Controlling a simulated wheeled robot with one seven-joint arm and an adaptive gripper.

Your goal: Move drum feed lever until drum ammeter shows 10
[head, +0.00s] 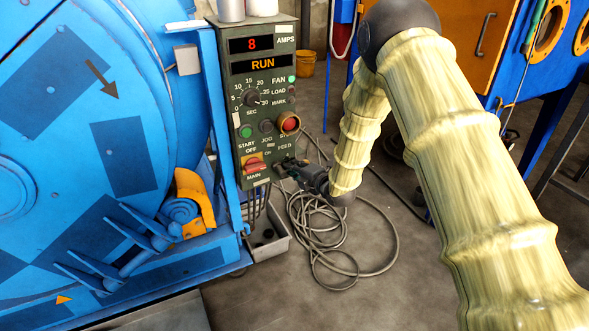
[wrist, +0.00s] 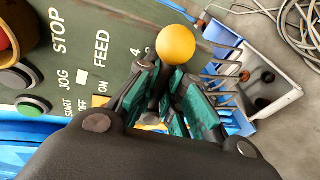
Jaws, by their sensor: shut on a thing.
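The drum ammeter (head: 251,44) at the top of the green control panel (head: 231,93) shows a red 8 beside the word AMPS. The display below it (head: 263,64) reads RUN. My gripper (head: 288,169) is at the panel's lower right, by the FEED label. In the wrist view my gripper (wrist: 168,88) is shut on the feed lever, a dark stem with a yellow ball knob (wrist: 176,44) that stands out past the fingertips. Most of the stem is hidden between the fingers, and the lever is hidden in the head view.
A red main switch (head: 254,164), a red stop button (head: 289,122) and a green start button (head: 246,131) are close to my gripper. A grey bin (head: 271,246) and coiled cable (head: 325,225) are below. The blue drum machine (head: 80,130) fills the left side.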

